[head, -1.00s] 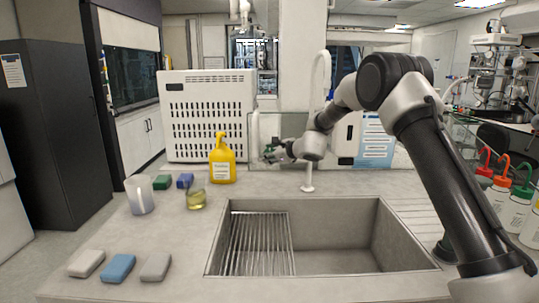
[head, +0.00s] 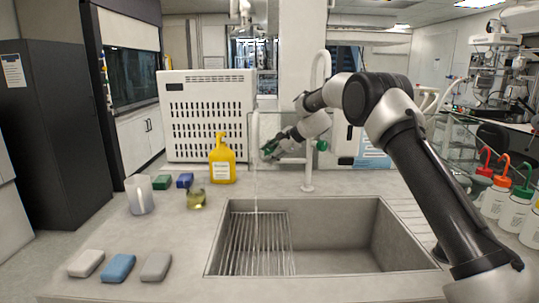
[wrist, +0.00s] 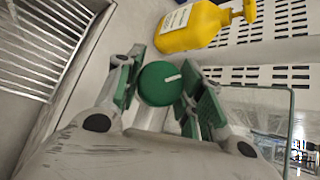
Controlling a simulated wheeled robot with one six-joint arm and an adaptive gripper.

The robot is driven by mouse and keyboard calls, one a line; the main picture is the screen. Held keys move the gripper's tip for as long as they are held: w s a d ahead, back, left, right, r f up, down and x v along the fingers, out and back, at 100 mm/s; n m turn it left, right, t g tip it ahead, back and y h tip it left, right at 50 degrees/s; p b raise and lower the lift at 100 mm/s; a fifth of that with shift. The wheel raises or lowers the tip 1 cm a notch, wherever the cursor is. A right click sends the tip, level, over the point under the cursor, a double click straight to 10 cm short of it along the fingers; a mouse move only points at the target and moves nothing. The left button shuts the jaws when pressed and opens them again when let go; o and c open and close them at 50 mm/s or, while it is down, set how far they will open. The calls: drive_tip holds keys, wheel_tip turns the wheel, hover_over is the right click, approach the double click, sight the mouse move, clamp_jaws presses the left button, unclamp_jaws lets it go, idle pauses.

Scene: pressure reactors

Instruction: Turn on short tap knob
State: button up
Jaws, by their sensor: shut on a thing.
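In the wrist view, a round green knob (wrist: 160,84) with a white mark on its face sits between the two fingers of my gripper (wrist: 163,90). The fingers are closed in on its sides. In the head view, my gripper (head: 270,150) is behind the sink, left of the tall white tap (head: 308,178); the knob there is mostly hidden by the fingers. A thin pale stream of water (head: 256,190) falls below the gripper area into the sink (head: 345,262). A second green knob (head: 322,145) shows on the right side of the tall tap.
A yellow bottle (head: 222,165) stands left of my gripper, close by. A white perforated box (head: 205,100) is behind it. The sink's front is clear.

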drive_tip(key=shift+n+g, duration=0.6)
drive_tip(key=shift+n, duration=0.1)
drive_tip(key=o, duration=1)
